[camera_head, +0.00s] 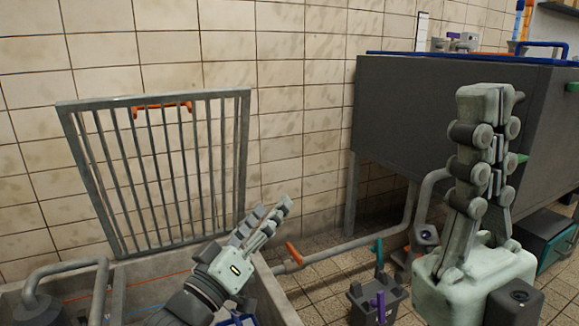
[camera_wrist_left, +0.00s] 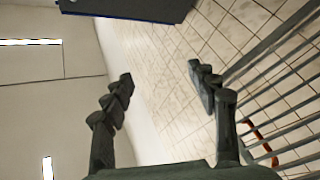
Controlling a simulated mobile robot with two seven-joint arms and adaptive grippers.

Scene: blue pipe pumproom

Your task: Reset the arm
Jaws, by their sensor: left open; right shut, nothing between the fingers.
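My left gripper (camera_head: 265,222) is in the lower middle of the head view, in front of the tiled wall and to the right of a metal grate. Its fingers also show in the left wrist view (camera_wrist_left: 160,95), spread wide apart with nothing between them. My right gripper (camera_head: 490,105) stands upright on the right of the head view, in front of a large grey tank. Its fingers are together and hold nothing.
The barred grate (camera_head: 160,170) with an orange handle (camera_head: 162,107) stands raised against the wall, above a concrete basin (camera_head: 275,295). The grey tank (camera_head: 410,110) has a blue rim. A pipe with an orange lever (camera_head: 294,253) runs along the floor. A dark box (camera_head: 378,303) stands at the bottom.

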